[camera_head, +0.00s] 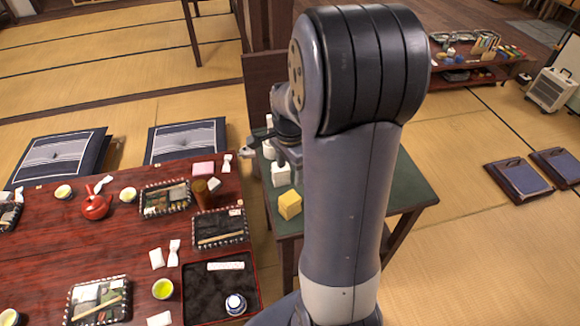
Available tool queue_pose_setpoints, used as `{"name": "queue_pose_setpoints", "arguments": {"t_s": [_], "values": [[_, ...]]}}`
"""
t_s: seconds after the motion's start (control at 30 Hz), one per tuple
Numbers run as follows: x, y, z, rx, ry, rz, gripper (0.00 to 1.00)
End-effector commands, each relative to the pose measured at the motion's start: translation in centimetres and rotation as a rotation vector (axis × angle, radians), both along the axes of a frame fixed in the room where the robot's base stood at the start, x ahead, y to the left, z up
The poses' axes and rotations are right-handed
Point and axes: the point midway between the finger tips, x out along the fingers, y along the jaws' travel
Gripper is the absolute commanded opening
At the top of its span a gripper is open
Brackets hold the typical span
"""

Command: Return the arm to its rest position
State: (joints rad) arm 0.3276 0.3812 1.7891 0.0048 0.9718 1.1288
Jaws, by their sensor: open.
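My arm rises through the middle of the head view and hides much of what lies behind it. My gripper (270,148) shows partly to the left of the arm, over the far left part of the green side table (405,190). Its jaws are open, and I see nothing held between them. A yellow block (290,204) and a white container (281,174) are on the green table, below the gripper in the picture. I cannot tell the gripper's exact height above the table.
A red lacquer table (135,235) at the left bears a black tray (205,290), a red teapot (95,206) and several dishes. Floor cushions (60,155) lie behind it. A low shelf (475,70) and a white heater (550,90) stand at right. Open tatami lies at right.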

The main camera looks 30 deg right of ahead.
Motion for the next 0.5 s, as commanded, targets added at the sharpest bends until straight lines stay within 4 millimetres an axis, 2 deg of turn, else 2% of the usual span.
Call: {"name": "queue_pose_setpoints", "arguments": {"t_s": [0.33,0.5], "values": [[-0.03,0.01,0.31,0.001,0.001,0.0,0.59],[-0.02,0.01,-0.39,0.001,0.002,0.0,0.59]]}}
